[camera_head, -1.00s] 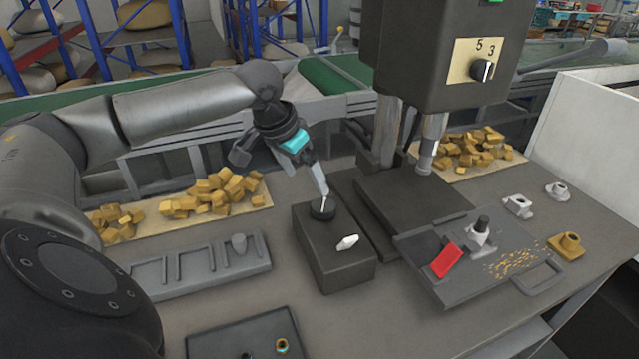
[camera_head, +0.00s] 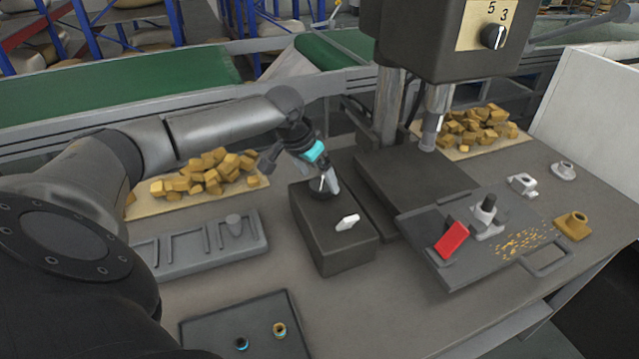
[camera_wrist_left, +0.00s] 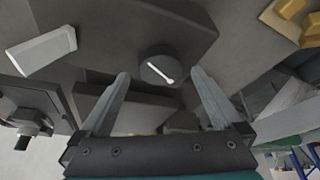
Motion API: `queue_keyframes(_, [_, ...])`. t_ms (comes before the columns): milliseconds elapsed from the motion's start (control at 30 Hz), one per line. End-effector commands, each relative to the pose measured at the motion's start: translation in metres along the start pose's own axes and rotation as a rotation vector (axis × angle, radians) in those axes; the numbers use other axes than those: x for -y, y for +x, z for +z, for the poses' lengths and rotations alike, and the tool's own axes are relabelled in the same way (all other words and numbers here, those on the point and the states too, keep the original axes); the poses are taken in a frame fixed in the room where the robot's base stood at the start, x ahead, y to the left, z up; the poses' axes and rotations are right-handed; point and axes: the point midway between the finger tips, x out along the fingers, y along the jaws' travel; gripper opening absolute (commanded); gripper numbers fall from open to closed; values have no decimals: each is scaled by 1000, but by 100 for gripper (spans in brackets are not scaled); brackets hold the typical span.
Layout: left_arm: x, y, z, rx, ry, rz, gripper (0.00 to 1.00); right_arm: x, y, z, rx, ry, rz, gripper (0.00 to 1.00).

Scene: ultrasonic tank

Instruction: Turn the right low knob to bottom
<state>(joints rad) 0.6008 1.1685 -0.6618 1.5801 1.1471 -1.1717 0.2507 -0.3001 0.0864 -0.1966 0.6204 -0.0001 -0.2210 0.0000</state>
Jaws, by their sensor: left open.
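A dark box (camera_head: 345,255) stands on the table in the middle of the head view. On its top are a round black knob (camera_head: 318,193) and, nearer the front, a white lever-shaped knob (camera_head: 347,222). My left gripper (camera_head: 331,184) is over the round knob, partly hiding it. In the left wrist view, the round knob (camera_wrist_left: 153,72) with a white pointer lies between the open fingertips (camera_wrist_left: 160,74); I cannot tell whether they touch it. The white knob (camera_wrist_left: 42,52) is off to the upper left there. My right gripper is not in view.
A drill-press head (camera_head: 425,40) with a numbered dial knob (camera_head: 493,36) stands behind right. A metal tray (camera_head: 470,275) holds a red block (camera_head: 452,241). A grey rack (camera_head: 185,255) and a dark tray (camera_head: 215,335) lie left of the box.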

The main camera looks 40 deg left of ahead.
Motion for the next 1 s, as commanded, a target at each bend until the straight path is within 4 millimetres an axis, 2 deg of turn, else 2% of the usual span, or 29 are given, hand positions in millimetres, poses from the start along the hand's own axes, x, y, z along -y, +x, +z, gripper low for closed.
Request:
queue_keyframes(100, [0,14,0,0,-1,-1,100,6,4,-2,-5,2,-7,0])
queue_keyframes(200, [0,19,0,-1,0,-1,100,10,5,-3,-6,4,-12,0])
queue_keyframes(500, [0,20,0,-1,0,-1,100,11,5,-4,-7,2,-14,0])
queue_keyframes(1000, [0,20,0,0,0,-1,44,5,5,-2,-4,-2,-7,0])
